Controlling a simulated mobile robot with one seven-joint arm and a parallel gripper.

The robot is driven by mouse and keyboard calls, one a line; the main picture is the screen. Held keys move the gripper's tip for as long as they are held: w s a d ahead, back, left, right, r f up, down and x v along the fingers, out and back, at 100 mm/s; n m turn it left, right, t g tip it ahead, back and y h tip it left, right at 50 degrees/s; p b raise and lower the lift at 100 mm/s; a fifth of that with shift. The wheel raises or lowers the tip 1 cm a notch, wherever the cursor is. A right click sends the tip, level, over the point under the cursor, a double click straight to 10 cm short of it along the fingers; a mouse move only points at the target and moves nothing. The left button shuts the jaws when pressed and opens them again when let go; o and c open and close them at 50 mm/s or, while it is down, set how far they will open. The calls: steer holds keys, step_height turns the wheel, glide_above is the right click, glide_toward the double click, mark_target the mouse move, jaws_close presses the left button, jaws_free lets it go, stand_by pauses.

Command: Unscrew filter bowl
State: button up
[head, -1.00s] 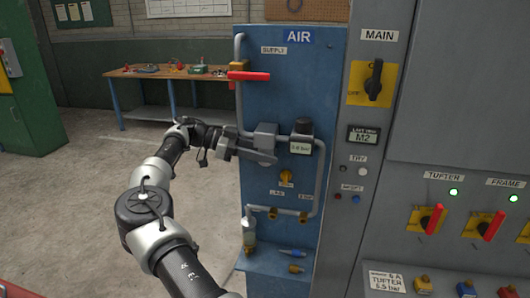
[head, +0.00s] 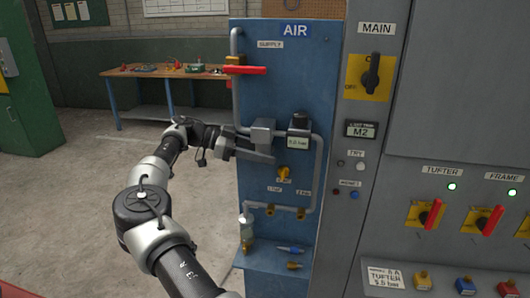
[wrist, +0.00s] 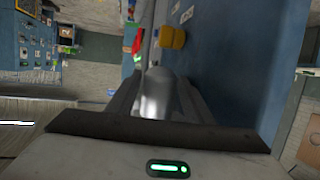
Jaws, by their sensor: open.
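The grey filter block (head: 263,132) is on the blue air panel, in the pipe line left of the regulator. Below it the bowl is mostly hidden by my gripper in the head view. In the wrist view a smooth silver bowl (wrist: 156,92) lies between the two fingers. My gripper (head: 256,154) is just under the filter block, reaching in from the left. Its fingers are open on either side of the bowl; the wrist view also shows my gripper (wrist: 157,95). Whether a finger touches the bowl is not clear.
The red supply lever (head: 246,70) sticks out crosswise above. A small shelf (head: 277,262) with fittings is lower down. The workbench (head: 165,73) is behind; floor at left is clear.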

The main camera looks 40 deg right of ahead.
step_height(320, 180, down, 2)
steer(key=shift+f+b, duration=0.1)
steer(key=shift+b, duration=0.3)
steer(key=shift+n+t+h+b, duration=0.3)
steer(key=shift+b, duration=0.5)
